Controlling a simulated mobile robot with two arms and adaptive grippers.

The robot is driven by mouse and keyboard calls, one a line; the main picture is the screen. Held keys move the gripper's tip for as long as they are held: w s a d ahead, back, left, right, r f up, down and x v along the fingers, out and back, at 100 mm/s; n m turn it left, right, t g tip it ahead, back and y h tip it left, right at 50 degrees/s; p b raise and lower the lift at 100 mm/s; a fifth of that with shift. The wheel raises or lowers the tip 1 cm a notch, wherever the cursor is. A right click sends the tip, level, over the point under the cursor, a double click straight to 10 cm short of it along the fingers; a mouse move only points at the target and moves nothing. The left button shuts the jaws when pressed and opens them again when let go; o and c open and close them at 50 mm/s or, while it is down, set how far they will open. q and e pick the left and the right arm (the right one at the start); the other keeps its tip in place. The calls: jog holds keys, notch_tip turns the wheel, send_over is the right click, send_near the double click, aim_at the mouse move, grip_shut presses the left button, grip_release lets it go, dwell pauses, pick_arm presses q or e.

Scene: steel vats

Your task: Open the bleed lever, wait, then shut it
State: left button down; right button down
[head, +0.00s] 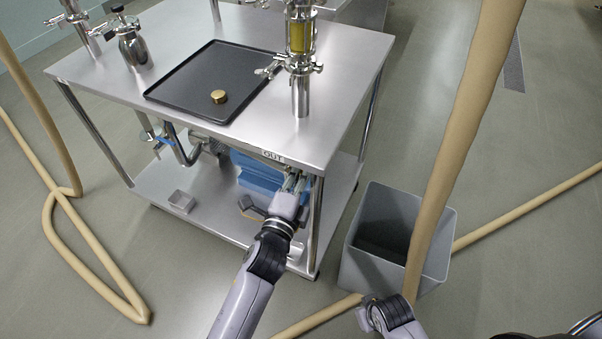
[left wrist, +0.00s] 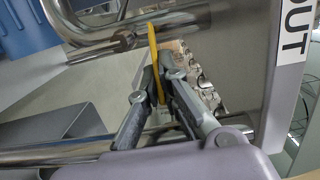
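The yellow bleed lever (left wrist: 154,62) stands nearly upright in the left wrist view, beside steel pipework under the table. My left gripper (left wrist: 160,78) has one finger on each side of the lever, and both appear to touch it. In the head view my left gripper (head: 293,183) reaches under the table's front edge, just below the OUT label (head: 272,156), and hides the lever there. The label also shows in the left wrist view (left wrist: 296,32). My right gripper (head: 368,314) is low at the bottom, near the grey bin; its fingers are not clear.
A steel table (head: 347,62) carries a black tray (head: 190,82) with a brass cap (head: 219,96), and a sight glass (head: 301,38). A grey bin (head: 366,258) stands right of the table. Tan hoses (head: 467,110) cross the floor and hang on the right.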

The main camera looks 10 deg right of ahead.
pick_arm(q)
jog(key=shift+f, duration=0.15)
jog(key=c, duration=1.8)
grip_release()
jog(key=shift+s, duration=0.15)
jog(key=v, duration=1.2)
